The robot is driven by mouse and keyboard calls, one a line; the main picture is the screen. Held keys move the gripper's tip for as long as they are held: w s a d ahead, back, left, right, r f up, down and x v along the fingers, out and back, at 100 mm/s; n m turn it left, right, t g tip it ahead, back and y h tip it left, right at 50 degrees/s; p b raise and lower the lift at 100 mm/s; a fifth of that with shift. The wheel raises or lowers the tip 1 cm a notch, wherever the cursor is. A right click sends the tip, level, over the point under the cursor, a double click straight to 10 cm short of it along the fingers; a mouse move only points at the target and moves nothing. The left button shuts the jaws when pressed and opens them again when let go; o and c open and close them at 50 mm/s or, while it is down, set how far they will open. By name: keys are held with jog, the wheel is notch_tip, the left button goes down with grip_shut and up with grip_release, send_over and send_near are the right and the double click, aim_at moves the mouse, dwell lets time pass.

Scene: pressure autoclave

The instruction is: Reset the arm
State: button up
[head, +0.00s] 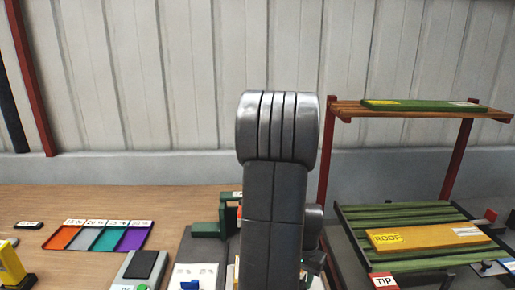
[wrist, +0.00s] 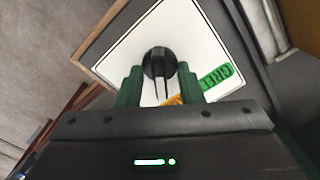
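My arm rises upright in the middle of the head view, and it hides my gripper there. In the wrist view my gripper (wrist: 160,85) shows as a dark body with a green light and two dark green finger-like parts standing apart. A round black piece with two thin prongs (wrist: 159,62) appears between or just beyond their tips. I cannot tell whether the fingers touch it. Behind it is a white panel (wrist: 145,35) with a green label and an orange label.
A four-coloured tray (head: 100,236) lies on the wooden bench (head: 180,212) at left. At right stands a rack with a wooden shelf (head: 420,112) and red posts. Below it a yellow ROOF board (head: 425,237) lies on green slats. A green fixture (head: 229,215) stands close beside my arm.

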jog(key=shift+r, duration=0.1)
dwell(0.3)
notch_tip(320, 180, up, 14)
jog(key=f, duration=0.1)
notch_tip(320, 180, down, 13)
jog(key=shift+r, duration=0.1)
jog(key=n+p, duration=0.1)
jog(key=n, duration=0.3)
jog(key=n+p, duration=0.2)
jog(key=n, duration=0.4)
jog(key=shift+p, duration=0.4)
jog(key=shift+s+a, duration=0.1)
dwell(0.4)
